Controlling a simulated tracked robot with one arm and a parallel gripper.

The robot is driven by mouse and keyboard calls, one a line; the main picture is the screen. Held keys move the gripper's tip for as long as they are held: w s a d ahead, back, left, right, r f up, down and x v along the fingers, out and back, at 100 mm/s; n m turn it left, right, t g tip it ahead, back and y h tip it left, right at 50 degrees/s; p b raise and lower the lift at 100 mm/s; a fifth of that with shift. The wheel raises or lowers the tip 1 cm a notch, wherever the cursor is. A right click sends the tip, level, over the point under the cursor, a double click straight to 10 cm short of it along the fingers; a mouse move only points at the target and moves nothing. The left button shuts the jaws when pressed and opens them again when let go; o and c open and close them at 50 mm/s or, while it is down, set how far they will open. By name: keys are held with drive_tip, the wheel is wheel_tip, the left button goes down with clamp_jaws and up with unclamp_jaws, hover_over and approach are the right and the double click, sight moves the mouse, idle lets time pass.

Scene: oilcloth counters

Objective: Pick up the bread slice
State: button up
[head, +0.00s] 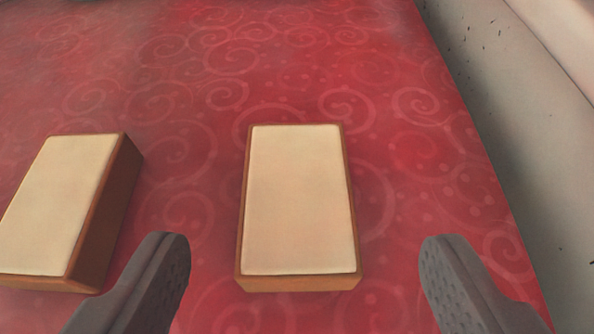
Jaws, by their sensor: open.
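A bread slice (298,200) lies flat on the red oilcloth in the middle of the head view, pale on top with a brown crust edge. A second, similar bread slice (62,205) lies at the left, partly cut off by the picture edge. My gripper (305,250) is open and empty. Its two grey fingers come in from the bottom, one on each side of the middle slice in the picture, with a gap to it on both sides. I cannot tell how high the fingertips are above the cloth.
The red swirl-patterned oilcloth (300,75) is bare beyond the slices. The counter's edge runs down the right side, with a pale speckled surface (530,130) past it. The left finger is close to the left slice in the picture.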

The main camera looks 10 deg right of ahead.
sight(298, 195)
drive_tip(key=shift+b+x, duration=0.55)
drive_tip(key=shift+x, duration=1.9)
drive_tip(key=shift+w+a, duration=0.1)
drive_tip(key=shift+a, duration=0.05)
drive_tip(key=c, duration=1.1)
